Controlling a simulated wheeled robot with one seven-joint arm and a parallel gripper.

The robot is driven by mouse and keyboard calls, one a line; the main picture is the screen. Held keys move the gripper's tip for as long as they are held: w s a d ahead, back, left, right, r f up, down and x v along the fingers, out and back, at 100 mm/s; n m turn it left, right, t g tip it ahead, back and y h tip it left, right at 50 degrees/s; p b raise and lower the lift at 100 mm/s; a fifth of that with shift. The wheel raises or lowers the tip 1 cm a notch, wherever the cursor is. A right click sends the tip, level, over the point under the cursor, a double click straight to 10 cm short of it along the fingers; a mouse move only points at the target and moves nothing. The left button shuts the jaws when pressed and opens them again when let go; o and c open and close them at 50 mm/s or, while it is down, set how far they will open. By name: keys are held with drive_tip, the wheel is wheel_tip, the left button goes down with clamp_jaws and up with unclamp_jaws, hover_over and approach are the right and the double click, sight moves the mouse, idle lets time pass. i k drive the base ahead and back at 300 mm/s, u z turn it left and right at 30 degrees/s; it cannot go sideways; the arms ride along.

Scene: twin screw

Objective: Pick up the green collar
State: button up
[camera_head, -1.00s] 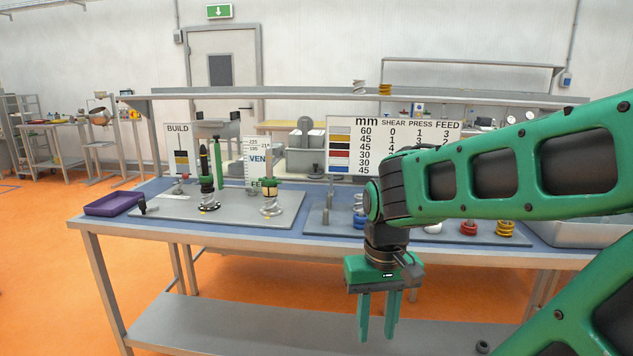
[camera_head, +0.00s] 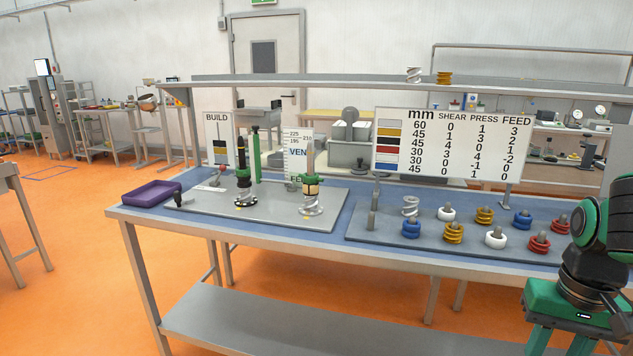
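My gripper (camera_head: 578,346) is at the lower right edge, in front of the bench and far from both collars. Its fingers stand apart with nothing seen between them; their tips are cut off by the frame.
A purple tray (camera_head: 151,194) lies at the bench's left end. A green post (camera_head: 256,156) stands between the uprights, near the BUILD sign (camera_head: 218,140). A number board (camera_head: 440,145) stands behind a rack plate (camera_head: 365,236) of coloured springs on pegs. The bench front is clear.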

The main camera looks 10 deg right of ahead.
sight(309, 180)
drive_tip(key=z, duration=0.1)
drive_tip(key=i, duration=1)
drive_tip(key=u, duration=0.1)
